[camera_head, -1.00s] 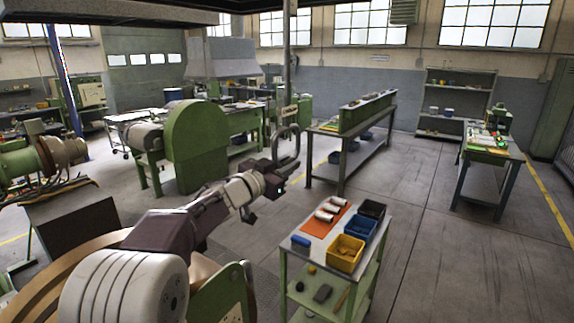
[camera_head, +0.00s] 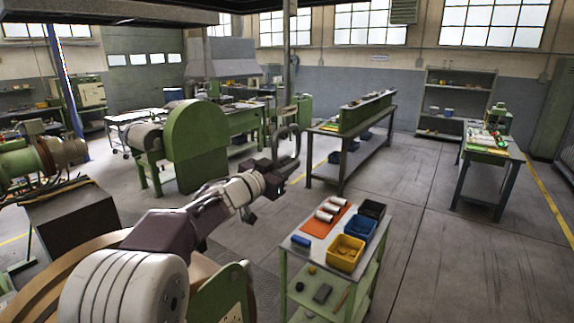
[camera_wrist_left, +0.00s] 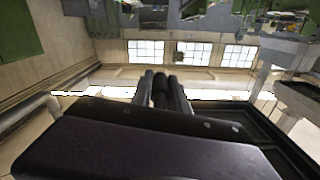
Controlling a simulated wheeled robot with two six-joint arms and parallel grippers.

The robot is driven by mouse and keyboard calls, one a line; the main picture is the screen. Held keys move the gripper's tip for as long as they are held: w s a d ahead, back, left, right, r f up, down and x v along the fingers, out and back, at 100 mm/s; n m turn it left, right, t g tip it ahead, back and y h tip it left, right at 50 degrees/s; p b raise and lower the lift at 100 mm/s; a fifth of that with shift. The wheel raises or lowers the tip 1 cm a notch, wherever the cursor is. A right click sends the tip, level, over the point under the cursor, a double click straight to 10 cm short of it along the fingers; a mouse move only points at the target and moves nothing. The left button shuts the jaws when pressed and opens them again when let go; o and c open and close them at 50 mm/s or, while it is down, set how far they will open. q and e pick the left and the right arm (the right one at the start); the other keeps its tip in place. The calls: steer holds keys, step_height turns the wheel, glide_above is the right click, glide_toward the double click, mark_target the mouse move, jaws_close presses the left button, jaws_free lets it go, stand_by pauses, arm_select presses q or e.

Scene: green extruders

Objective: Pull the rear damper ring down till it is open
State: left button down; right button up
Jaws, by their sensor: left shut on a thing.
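My left gripper (camera_head: 278,172) reaches in from the lower left and is shut on the lower part of the ring. In the left wrist view the dark fingers (camera_wrist_left: 165,90) are close together; the grip itself is mostly hidden there. My right gripper is in neither view.
A green cart (camera_head: 335,283) with an orange mat, a yellow bin (camera_head: 346,253) and blue and black bins stands right of my arm. A green machine (camera_head: 196,145) stands behind the arm at left. A long bench (camera_head: 348,155) is beyond the ring. Open floor lies to the right.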

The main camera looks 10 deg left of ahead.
arm_select(q)
step_height(320, 180, down, 8)
steer(key=b, duration=0.6)
steer(key=shift+f, duration=0.15)
steer(key=c, duration=1.3)
jaws_free()
steer(key=shift+w, duration=0.1)
